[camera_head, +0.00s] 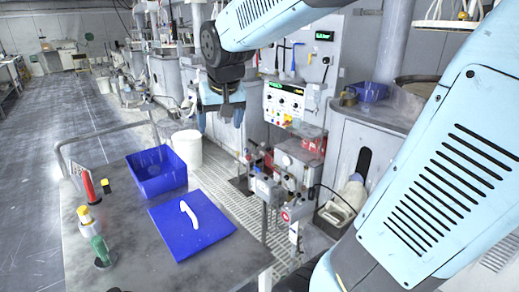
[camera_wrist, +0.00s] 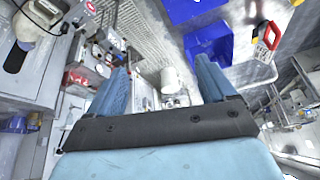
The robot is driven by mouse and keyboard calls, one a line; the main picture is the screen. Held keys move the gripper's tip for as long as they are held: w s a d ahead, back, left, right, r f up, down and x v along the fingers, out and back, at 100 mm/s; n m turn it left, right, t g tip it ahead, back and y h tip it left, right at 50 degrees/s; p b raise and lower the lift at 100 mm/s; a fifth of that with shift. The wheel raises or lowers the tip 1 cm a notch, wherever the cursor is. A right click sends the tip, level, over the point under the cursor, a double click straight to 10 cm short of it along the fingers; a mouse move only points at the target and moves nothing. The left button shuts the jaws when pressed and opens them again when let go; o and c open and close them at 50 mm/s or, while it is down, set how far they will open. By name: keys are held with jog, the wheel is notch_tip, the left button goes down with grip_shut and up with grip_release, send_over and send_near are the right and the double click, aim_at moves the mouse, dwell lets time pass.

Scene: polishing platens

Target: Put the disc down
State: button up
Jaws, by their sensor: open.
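My gripper (camera_head: 221,118) hangs in the air right of the grey table (camera_head: 120,240), in front of the wall panel. In the wrist view its two blue fingers stand wide apart, with nothing held between them (camera_wrist: 162,66). I cannot make out a disc in either view. A flat blue square plate (camera_head: 172,232) with a white curved handle (camera_head: 189,214) on it lies on the table. A blue open bin (camera_head: 158,172) stands behind it; it also shows in the wrist view (camera_wrist: 222,42). My gripper is apart from all of these.
A red-handled tool (camera_head: 89,187) and yellow- and green-topped bottles stand along the table's left side. A white bucket (camera_head: 187,150) stands behind the table. Valves and a control panel (camera_head: 284,101) are to the right. A rounded grey machine (camera_head: 385,125) is at far right.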

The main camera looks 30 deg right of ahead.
jog(key=s+d+f+n, duration=0.1)
jog(key=s+d, duration=0.1)
jog(key=s, duration=1.3)
jog(key=shift+s+d+t, duration=0.3)
jog(key=shift+s+d, duration=0.05)
jog(key=shift+s, duration=0.05)
